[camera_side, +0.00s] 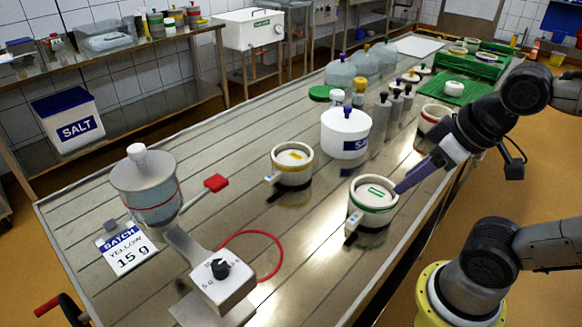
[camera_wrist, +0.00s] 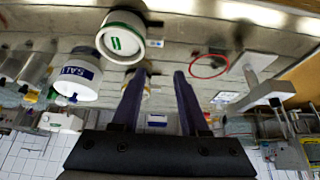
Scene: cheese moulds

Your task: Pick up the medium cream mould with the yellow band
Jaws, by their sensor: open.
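The cream mould with the yellow band (camera_side: 292,179) stands upright on the slatted table, left of the mould with the green band (camera_side: 372,222). In the wrist view the yellow-banded mould (camera_wrist: 147,91) is mostly hidden behind my left-hand finger. The green-banded mould (camera_wrist: 123,45) shows large at the top left there. My gripper (camera_side: 398,189) is beside the green-banded mould's right rim in the side view, apart from the yellow-banded one. In the wrist view my gripper (camera_wrist: 159,72) has its two fingers spread with nothing between them.
A white salt tub (camera_side: 345,133) stands behind the moulds. A red-banded mould (camera_side: 432,119) is at the table's right. A dosing stand (camera_side: 217,278) with a hopper and a red hose loop (camera_side: 278,262) are at the front left. Bare table lies left of the yellow-banded mould.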

